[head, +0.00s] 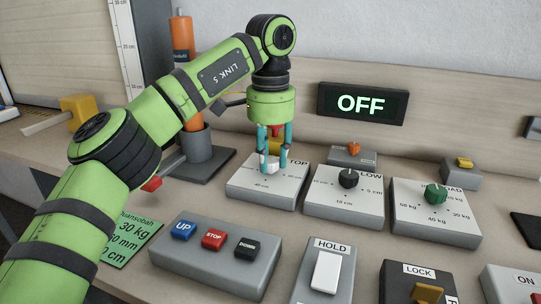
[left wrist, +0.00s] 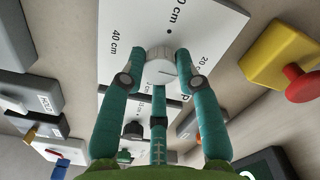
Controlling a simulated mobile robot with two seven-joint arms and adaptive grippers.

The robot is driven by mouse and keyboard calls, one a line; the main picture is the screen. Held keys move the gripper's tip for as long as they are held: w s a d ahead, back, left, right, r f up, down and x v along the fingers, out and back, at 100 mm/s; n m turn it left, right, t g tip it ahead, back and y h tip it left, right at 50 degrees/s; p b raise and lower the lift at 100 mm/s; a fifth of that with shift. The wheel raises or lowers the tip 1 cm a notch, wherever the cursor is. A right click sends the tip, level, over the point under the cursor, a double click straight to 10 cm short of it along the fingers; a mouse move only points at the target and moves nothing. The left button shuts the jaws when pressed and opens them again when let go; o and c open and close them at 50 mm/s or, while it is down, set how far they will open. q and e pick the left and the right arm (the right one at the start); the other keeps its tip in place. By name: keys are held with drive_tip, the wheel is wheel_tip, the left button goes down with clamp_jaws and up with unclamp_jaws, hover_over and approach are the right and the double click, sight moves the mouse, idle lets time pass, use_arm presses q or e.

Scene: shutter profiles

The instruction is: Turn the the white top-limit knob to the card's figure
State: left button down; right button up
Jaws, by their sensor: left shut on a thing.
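The white top-limit knob (head: 270,164) sits on a box with a white dial plate (head: 240,187) marked TOP. In the left wrist view the knob (left wrist: 160,65) carries a dark pointer line, and the plate (left wrist: 108,45) reads 40 cm and a partly cut-off 20 cm. My left gripper (head: 272,168) has teal fingers shut around the knob from above; they hide part of it. The green card (head: 128,238) lies at the lower left, partly behind my arm. My right gripper is not in view.
The black LOW knob (head: 348,178) and green LOAD knob (head: 436,194) stand to the right. In front are a button box (head: 210,262), HOLD switch (head: 325,272) and LOCK box (head: 400,290). An OFF display (head: 362,104) is behind.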

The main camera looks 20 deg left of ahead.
sight(270, 160)
use_arm(q)
drive_tip(key=c, duration=0.9)
unclamp_jaws()
drive_tip(key=shift+r, duration=3.75)
